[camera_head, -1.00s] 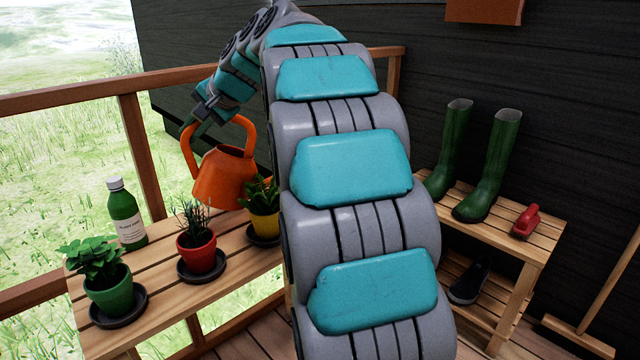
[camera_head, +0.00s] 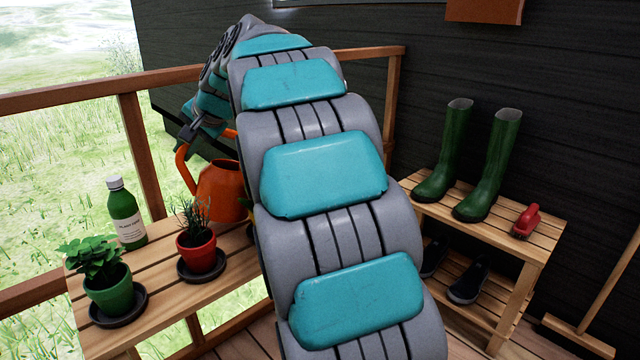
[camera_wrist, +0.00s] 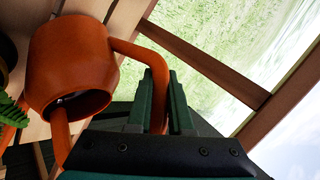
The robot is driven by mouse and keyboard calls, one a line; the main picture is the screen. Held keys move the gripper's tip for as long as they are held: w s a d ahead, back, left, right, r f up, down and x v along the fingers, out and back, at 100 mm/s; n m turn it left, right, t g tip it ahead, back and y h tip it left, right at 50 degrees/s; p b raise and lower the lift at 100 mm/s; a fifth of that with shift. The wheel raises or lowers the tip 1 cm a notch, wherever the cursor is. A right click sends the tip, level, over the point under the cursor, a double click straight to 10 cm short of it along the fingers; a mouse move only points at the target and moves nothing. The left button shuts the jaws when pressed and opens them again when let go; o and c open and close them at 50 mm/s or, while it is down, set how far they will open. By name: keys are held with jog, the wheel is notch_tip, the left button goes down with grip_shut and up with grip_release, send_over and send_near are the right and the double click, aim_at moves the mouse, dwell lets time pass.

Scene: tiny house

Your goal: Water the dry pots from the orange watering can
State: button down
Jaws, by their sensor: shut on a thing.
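The orange watering can (camera_head: 222,192) is behind the red pot in the head view, partly hidden by my arm. In the wrist view its body (camera_wrist: 72,62) and open mouth show. My gripper (camera_wrist: 160,95) is shut on the can's orange handle, which passes between the dark green fingers. I cannot tell whether the can touches the bench. A red pot (camera_head: 197,258) with a spiky plant and a green pot (camera_head: 112,296) with a leafy plant stand on dark saucers on the slatted bench (camera_head: 165,297). Whether their soil is dry cannot be seen.
A green bottle (camera_head: 124,215) stands at the bench's back edge by the wooden railing (camera_head: 140,150). A low shelf (camera_head: 535,246) at right holds green boots (camera_head: 487,175) and a red object (camera_head: 525,221), with dark shoes (camera_head: 470,280) below. My arm blocks the middle.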

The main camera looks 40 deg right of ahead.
jog(key=w+a+f+n+g+h+p, duration=0.1)
jog(key=w+a+f+h+p, duration=0.1)
jog(key=a+f+p, duration=0.1)
jog(key=shift+a+f+h+p, duration=0.3)
jog(key=shift+a+p, duration=0.2)
jog(key=shift+a, duration=0.25)
dwell(0.4)
